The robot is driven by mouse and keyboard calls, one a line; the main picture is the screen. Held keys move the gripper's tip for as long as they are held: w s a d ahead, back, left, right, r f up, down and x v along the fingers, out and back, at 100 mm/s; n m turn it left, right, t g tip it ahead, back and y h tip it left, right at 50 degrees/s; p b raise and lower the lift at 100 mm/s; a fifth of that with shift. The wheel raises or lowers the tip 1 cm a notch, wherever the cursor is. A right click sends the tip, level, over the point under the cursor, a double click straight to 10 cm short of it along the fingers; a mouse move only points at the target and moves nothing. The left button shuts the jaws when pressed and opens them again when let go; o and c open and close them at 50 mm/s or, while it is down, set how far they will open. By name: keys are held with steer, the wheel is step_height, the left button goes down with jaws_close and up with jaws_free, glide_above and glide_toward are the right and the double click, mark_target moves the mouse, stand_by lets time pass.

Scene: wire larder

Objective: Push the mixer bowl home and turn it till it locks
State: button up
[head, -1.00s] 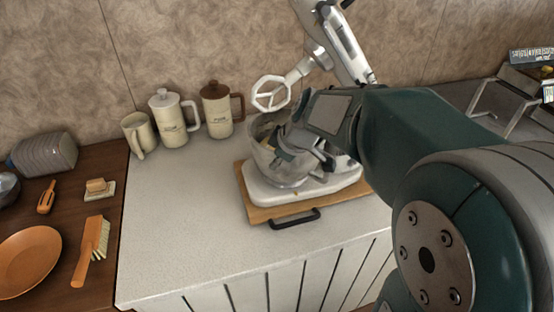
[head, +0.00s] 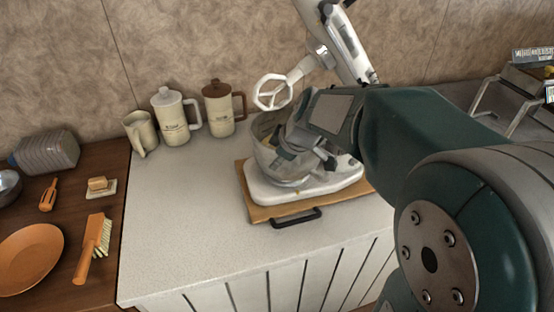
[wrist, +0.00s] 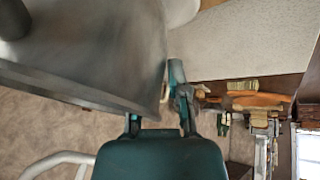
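The grey metal mixer bowl (head: 266,150) sits on the white base (head: 342,181) of the stand mixer. The mixer head (head: 340,40) is tilted up, with a white beater (head: 272,92) hanging over the bowl. My gripper (head: 318,158) is at the bowl's right front side and covers much of it in the head view. In the wrist view the bowl (wrist: 90,50) fills the upper left, very close. Whether the fingers clamp the wall is not clear.
The mixer stands on a wooden board (head: 258,213) with a dark handle (head: 297,218). Cream canisters (head: 171,120) and a jug (head: 140,133) stand behind left. A brush (head: 92,248) and an orange plate (head: 30,258) lie far left. The counter (head: 190,220) left of the board is clear.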

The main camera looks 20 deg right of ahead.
steer(key=shift+r, duration=1.45)
steer(key=o, duration=0.6)
steer(key=shift+c, duration=0.2)
steer(key=v, duration=1.2)
steer(key=s+a+f+m+h, duration=0.1)
steer(key=s+f+m, duration=0.3)
steer(key=s, duration=0.3)
steer(key=s+a+f+m+h, duration=0.1)
steer(key=s+a+f+m, duration=0.1)
steer(key=s+f+m, duration=0.3)
steer(key=s+m, duration=0.2)
steer(key=s, duration=0.1)
steer(key=shift+s+a+f+t+h, duration=0.2)
steer(key=shift+s+f+t+h, duration=0.1)
steer(key=shift+t+h, duration=0.1)
